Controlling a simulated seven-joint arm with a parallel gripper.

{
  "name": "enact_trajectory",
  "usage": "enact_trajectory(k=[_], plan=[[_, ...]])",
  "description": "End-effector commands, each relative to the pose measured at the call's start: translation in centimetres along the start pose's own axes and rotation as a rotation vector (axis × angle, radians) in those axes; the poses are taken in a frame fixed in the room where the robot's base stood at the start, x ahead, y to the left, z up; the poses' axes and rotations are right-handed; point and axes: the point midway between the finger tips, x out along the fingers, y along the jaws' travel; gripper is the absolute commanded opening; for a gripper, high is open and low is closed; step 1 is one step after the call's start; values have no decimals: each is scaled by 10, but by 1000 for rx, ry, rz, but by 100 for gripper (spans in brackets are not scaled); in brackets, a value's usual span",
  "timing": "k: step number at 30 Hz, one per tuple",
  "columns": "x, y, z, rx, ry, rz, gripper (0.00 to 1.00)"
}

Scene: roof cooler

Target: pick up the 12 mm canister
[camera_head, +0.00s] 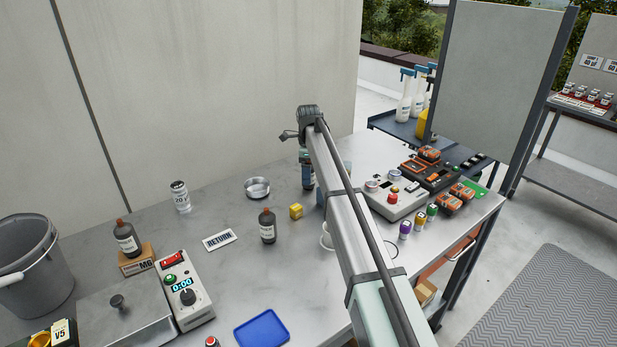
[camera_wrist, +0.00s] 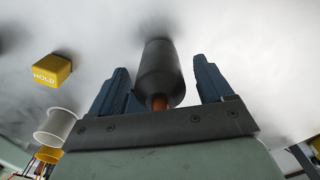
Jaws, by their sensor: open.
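In the wrist view a dark grey cylinder (camera_wrist: 160,72) with an orange-brown end stands between the two blue-grey fingers of my gripper (camera_wrist: 160,85). The fingers are open, one on each side of it, with a visible gap on both sides. No label on it is readable, so I cannot tell whether it is the 12 mm canister. In the head view my arm hides most of the spot where my gripper is.
A yellow HOLD cube (camera_wrist: 48,70) and a white ring-like cup (camera_wrist: 55,127) lie left of my gripper in the wrist view. A brown bottle (camera_head: 267,227), a metal dish (camera_head: 257,188) and a RETURN plate (camera_head: 219,240) stand nearby. A control box (camera_head: 396,200) is to the right.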

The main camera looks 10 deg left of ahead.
Motion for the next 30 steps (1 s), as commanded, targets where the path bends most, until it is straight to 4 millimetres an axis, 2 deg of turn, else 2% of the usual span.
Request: enact_trajectory(k=[8,30], plan=[[4,0,0,0,0,0,80],[4,0,0,0,0,0,9]])
